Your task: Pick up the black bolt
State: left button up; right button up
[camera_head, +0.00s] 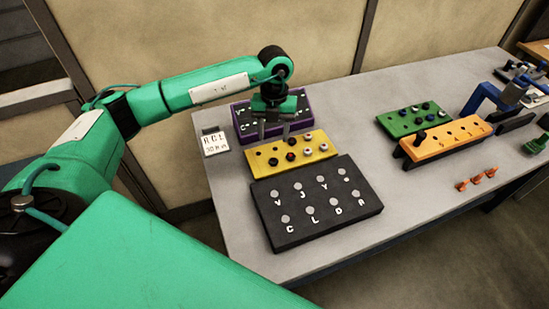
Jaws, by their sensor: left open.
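My left gripper (274,131) points down above the back edge of the yellow block (262,170), fingers apart and nothing seen between them. The yellow block holds several small bolts. A black bolt (273,161) stands at its front left. A second dark bolt (292,141) is behind it to the right, close to the right finger. I cannot tell whether the finger touches it. Another black bolt (420,136) stands upright in the orange block (450,147). Which black bolt the task means is not clear from this view. My right gripper is not in view.
A purple block (243,130) lies behind the gripper, partly hidden. A black lettered block (325,225) lies in front. A green block (393,127) with bolts, orange pieces (476,179) and a blue fixture (485,97) are right. The table's middle (365,155) is clear.

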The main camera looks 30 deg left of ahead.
aim_at(273, 160)
pick_arm(q)
notch_tip(273, 160, down, 3)
jog(key=shift+r, duration=0.1)
jog(key=shift+s+d+f+p, duration=0.15)
jog(key=shift+s+f+p, duration=0.15)
jog(key=shift+f+p, duration=0.35)
jog(key=shift+s+d+f+p, duration=0.15)
jog(key=shift+s+f+p, duration=0.1)
jog(key=shift+f+p, duration=0.35)
jog(key=f, duration=0.1)
jog(key=f+p, duration=0.1)
jog(key=f, duration=0.1)
jog(key=shift+s+d, duration=0.1)
jog(key=shift+s, duration=0.2)
jog(key=shift+f, duration=0.2)
jog(key=c, duration=1)
jog(key=shift+c, duration=0.3)
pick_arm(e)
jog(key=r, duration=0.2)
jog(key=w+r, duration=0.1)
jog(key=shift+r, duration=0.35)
